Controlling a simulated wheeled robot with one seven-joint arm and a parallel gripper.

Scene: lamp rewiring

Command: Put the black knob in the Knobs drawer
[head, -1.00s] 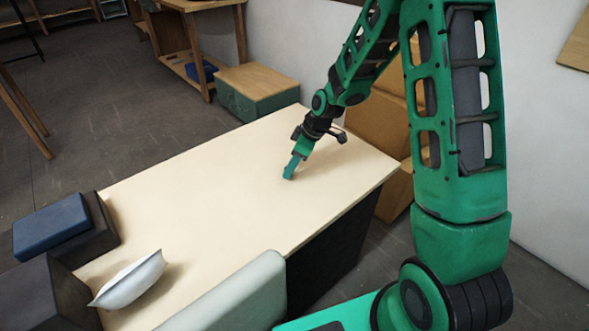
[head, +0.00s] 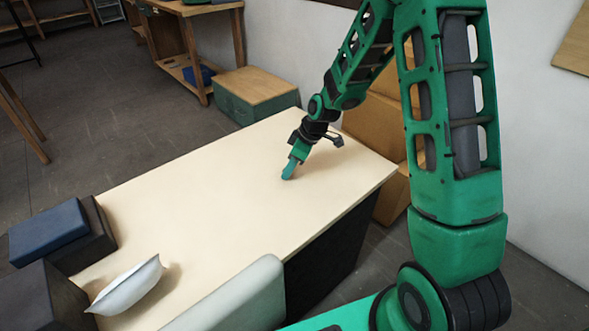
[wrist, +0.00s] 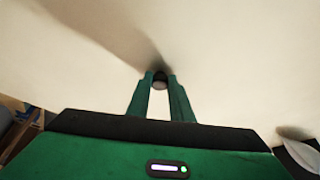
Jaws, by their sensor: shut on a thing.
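My gripper (head: 289,172) is low over the pale tabletop (head: 220,190), toward its right end. In the wrist view my gripper (wrist: 160,78) is shut on a small dark round knob (wrist: 160,77), held between the fingertips. I cannot tell whether the knob touches the tabletop. In the head view the knob is hidden by the fingers. No drawer marked Knobs shows in either view.
A white pillow-like object (head: 128,286), a dark blue box (head: 48,232) and dark boxes are at the table's left end. A green chest with a wooden top (head: 255,98) stands beyond the table. Brown boxes (head: 375,130) stand by the wall. The table's middle is clear.

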